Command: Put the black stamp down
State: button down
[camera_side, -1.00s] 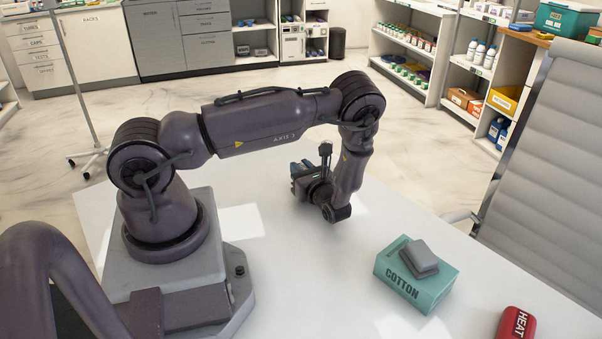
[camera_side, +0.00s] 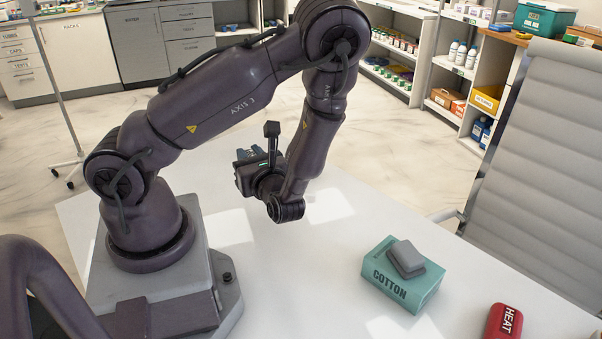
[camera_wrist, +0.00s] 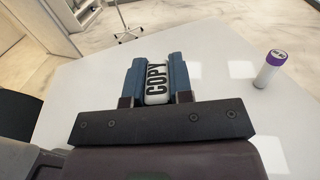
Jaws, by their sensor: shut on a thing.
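My gripper (camera_wrist: 156,60) is shut on the stamp (camera_wrist: 157,82), a pale piece marked COPY in black letters, held between two blue fingers in the wrist view. Only its lettered face shows; its other sides are hidden by the fingers. In the side view my gripper (camera_side: 246,172) is above the white table (camera_side: 290,290), apart from it, and the stamp cannot be made out there.
A teal COTTON box (camera_side: 400,290) with a grey block (camera_side: 407,258) on top stands at the right. A red HEAT item (camera_side: 503,322) lies at the front right. A purple-capped tube (camera_wrist: 268,70) stands right of my gripper in the wrist view. The table between is clear.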

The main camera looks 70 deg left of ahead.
jog(key=w+d+m+t+h, duration=0.2)
jog(key=w+m+t+h, duration=0.1)
jog(key=w+m+t, duration=0.4)
jog(key=w+d+m+t+h, duration=0.2)
jog(key=w+m+t, duration=0.25)
jog(key=t, duration=0.35)
jog(key=shift+n, duration=0.45)
jog(key=w+a+f, duration=0.1)
jog(key=w+f, duration=0.1)
jog(key=w, duration=0.2)
jog(key=w+a+f, duration=0.2)
jog(key=w+f, duration=0.1)
jog(key=w, duration=0.1)
jog(key=w+a+f, duration=0.2)
jog(key=w+f, duration=0.1)
jog(key=w, duration=0.1)
jog(key=shift+f, duration=0.25)
jog(key=shift+w+a+f, duration=0.15)
jog(key=shift+w+f, duration=0.3)
jog(key=shift+f, duration=0.1)
jog(key=shift+w+f, duration=0.1)
jog(key=shift+f, duration=1.45)
jog(key=c, duration=1)
grip_release()
jog(key=shift+f, duration=0.15)
